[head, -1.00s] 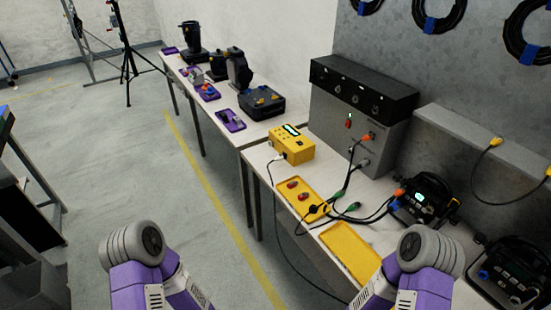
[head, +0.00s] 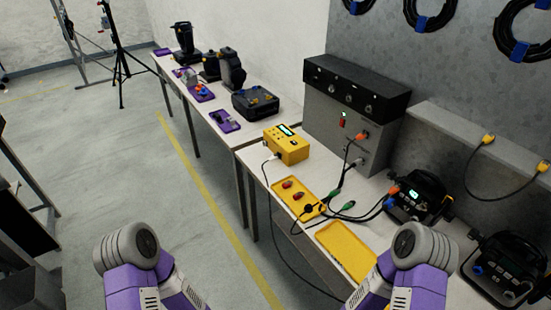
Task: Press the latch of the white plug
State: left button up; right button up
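A small white plug (head: 275,155) sits at the front of the yellow tester box (head: 291,149), with a dark cable hanging from it off the table edge. Only my arm links show at the bottom. Both grippers are out of view.
Yellow trays (head: 346,252) lie on the near white table (head: 377,221), one holding red parts (head: 287,184). Green plugs (head: 348,205) and loose cables lie beside the trays.

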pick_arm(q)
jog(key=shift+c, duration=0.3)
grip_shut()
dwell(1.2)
